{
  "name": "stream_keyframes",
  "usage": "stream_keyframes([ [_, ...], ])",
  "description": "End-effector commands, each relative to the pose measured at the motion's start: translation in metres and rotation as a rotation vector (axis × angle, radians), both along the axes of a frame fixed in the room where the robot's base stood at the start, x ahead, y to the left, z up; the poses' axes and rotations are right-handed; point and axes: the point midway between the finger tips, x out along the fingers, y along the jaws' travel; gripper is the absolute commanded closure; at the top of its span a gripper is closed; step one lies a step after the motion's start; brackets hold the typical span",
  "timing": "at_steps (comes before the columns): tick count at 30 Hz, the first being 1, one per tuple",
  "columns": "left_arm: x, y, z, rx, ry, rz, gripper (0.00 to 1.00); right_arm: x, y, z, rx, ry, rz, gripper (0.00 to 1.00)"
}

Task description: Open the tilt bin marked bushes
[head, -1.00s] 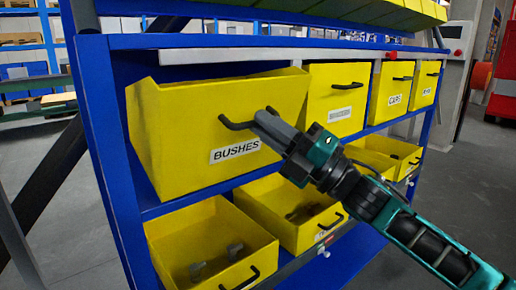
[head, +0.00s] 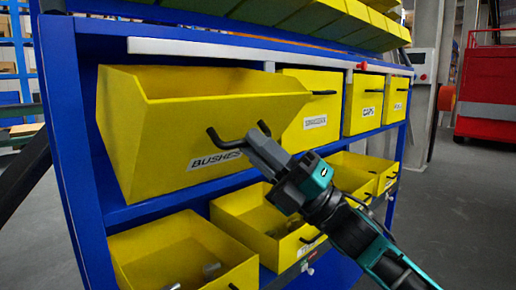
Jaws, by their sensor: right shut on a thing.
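The yellow tilt bin marked BUSHES (head: 160,140) is at the upper left of the blue rack in the head view. It is tilted forward, with its front leaning out past the bins beside it and its top open. Its contents do not show. Its label (head: 214,160) sits low on the front, partly behind the black handle (head: 226,143). My right gripper (head: 256,141) is shut on this handle, with the arm coming in from the lower right. My left gripper is not in view.
Closed yellow bins, one marked CAPS (head: 366,104), stand to the right in the same row. Open lower bins (head: 185,245) hold some parts. A blue post (head: 75,150) stands close left of the bushes bin. Open floor (head: 470,190) lies to the right.

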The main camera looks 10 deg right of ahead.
Motion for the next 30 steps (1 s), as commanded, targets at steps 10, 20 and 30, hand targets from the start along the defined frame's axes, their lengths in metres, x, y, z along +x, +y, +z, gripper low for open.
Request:
stream_keyframes([
  [10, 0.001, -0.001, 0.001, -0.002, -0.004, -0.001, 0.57, 0.002, 0.001, -0.004, -0.005, 0.010, -0.002, 0.80],
  [20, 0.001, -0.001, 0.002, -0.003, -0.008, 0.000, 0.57, 0.001, 0.001, -0.002, -0.003, 0.005, -0.001, 0.62],
  [30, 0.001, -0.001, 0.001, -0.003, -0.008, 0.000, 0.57, -0.007, -0.018, -0.020, -0.004, 0.008, -0.002, 0.62],
])
